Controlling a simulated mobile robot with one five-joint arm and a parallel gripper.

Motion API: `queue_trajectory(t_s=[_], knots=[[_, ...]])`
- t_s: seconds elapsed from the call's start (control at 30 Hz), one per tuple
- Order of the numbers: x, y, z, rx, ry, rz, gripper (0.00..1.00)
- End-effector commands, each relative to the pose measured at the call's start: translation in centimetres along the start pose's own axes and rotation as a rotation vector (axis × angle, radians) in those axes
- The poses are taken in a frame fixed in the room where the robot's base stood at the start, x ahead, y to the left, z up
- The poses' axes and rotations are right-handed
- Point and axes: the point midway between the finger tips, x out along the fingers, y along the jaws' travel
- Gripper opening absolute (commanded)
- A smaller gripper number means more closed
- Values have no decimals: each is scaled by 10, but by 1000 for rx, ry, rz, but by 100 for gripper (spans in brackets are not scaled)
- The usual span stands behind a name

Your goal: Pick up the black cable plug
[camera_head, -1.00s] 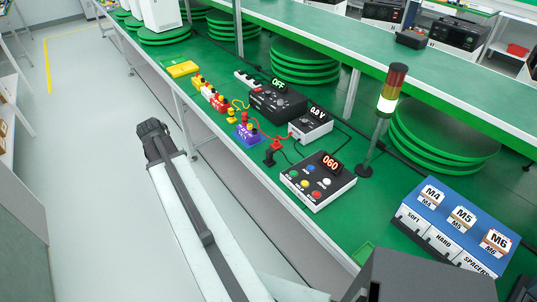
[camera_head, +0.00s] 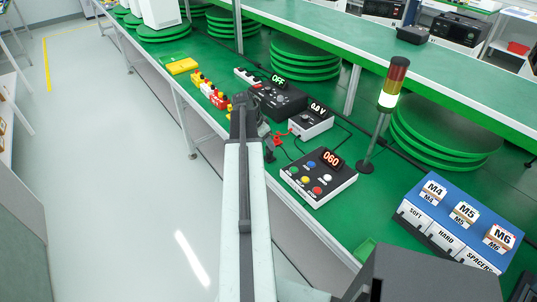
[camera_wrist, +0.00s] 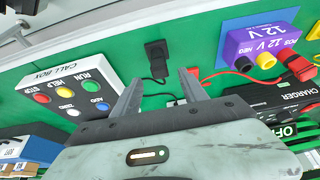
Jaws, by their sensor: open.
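The black cable plug (camera_wrist: 156,58) is on the green bench in the wrist view, just beyond my fingertips, with its thin black cable running toward them. In the head view the plug (camera_head: 269,154) shows partly beside my arm. My gripper (camera_wrist: 160,80) is open and empty, its two fingers pointing toward the plug without visibly touching it. In the head view my gripper (camera_head: 243,103) is over the bench edge and hides the purple 12 V block.
A call box (camera_head: 319,178) with coloured buttons stands right of the plug in the head view. The purple block (camera_wrist: 262,45) and a red connector (camera_wrist: 194,73) with a red lead are close by. A signal tower (camera_head: 383,110) and a blue bin rack (camera_head: 455,220) stand farther right.

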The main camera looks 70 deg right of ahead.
Motion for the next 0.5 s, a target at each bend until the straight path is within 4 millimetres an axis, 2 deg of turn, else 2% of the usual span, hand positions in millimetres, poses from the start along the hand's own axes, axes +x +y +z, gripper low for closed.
queue_trajectory(t_s=[0.2,0.27,0.5], knots=[[41,-2,3,-1,0,0,51],[49,-2,3,-1,0,0,51],[48,-2,0,-2,0,-1,51]])
